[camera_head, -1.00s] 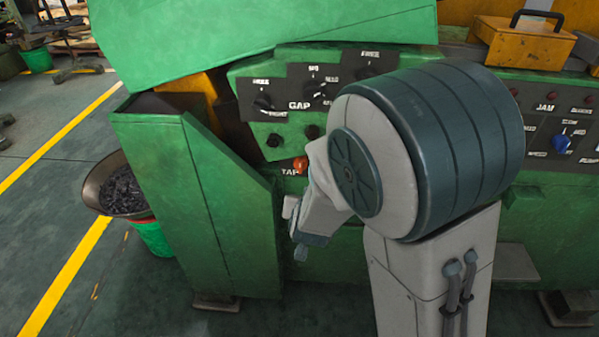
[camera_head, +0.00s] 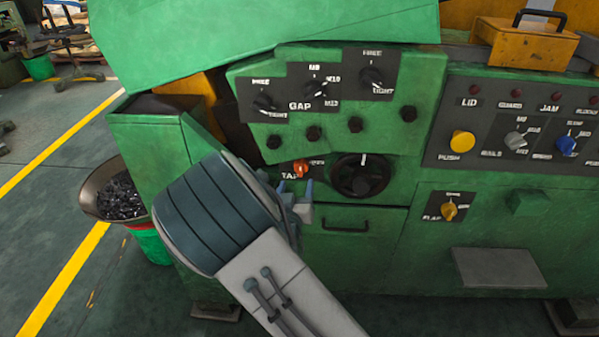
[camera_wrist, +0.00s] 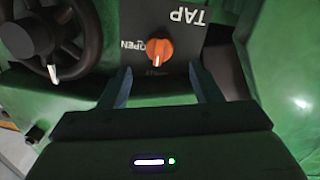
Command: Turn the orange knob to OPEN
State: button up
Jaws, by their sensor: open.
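The orange knob (camera_head: 301,168) sits on the black TAP plate on the green machine front. In the wrist view the knob (camera_wrist: 159,50) is near the top middle, beside the words TAP and OPEN. A pale mark on the knob points toward the lower label, which is hard to read, and not at OPEN. My gripper (camera_head: 296,187) is just below the knob in the head view. In the wrist view its two fingers (camera_wrist: 159,80) are apart, with the knob beyond the gap between their tips. Nothing is between the fingers, and they do not appear to touch the knob.
A black handwheel (camera_head: 361,177) stands close right of the knob; it also shows in the wrist view (camera_wrist: 72,45). Small black knobs (camera_head: 313,133) are above. A drawer handle (camera_head: 345,227) lies below right. A yellow FLAP knob (camera_head: 449,211) is farther right.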

aim_at(300, 172)
jog(key=w, duration=0.7)
jog(key=shift+d, duration=0.35)
jog(key=c, duration=1)
